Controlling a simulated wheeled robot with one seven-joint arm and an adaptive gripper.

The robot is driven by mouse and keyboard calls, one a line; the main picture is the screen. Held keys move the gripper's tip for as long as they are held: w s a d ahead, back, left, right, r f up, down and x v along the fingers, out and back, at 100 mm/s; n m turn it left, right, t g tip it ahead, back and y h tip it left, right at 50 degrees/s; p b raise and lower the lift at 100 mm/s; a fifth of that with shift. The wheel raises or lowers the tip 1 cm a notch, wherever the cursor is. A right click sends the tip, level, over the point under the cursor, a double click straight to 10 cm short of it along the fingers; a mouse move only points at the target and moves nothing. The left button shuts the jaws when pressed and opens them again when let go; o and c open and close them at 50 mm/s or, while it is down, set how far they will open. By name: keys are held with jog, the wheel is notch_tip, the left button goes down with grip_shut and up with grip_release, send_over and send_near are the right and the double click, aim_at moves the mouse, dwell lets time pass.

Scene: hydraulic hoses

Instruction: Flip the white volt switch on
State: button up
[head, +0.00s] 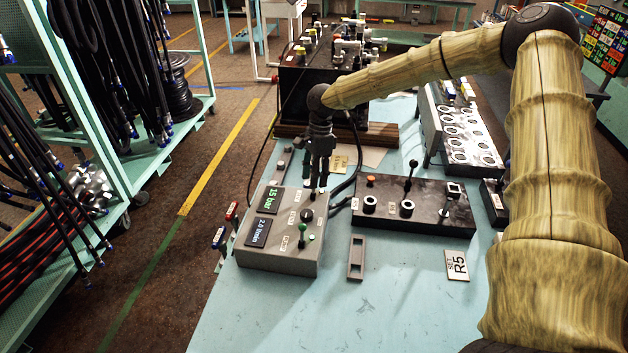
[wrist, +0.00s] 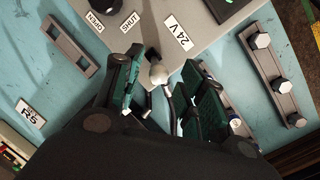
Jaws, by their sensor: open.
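The white volt switch is a small white-tipped lever (wrist: 158,74) beside the "24 V" label (wrist: 178,33) on the grey control box (head: 278,262). In the wrist view it stands between the fingertips of my gripper (wrist: 165,85), with a gap visible on each side. My gripper (head: 318,190) is open and empty, pointing down at the far right corner of the box in the head view. There the gripper hides most of the switch. I cannot tell whether the fingers touch it.
The box also carries two displays, a black knob (head: 307,215) and green controls (head: 313,237). A black panel with a lever (head: 411,172) stands to the right. A grey frame (head: 356,257) and an "R5" plate (head: 457,265) lie on the blue table.

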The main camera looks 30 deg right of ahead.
jog(key=v, duration=1)
jog(key=shift+w, duration=0.1)
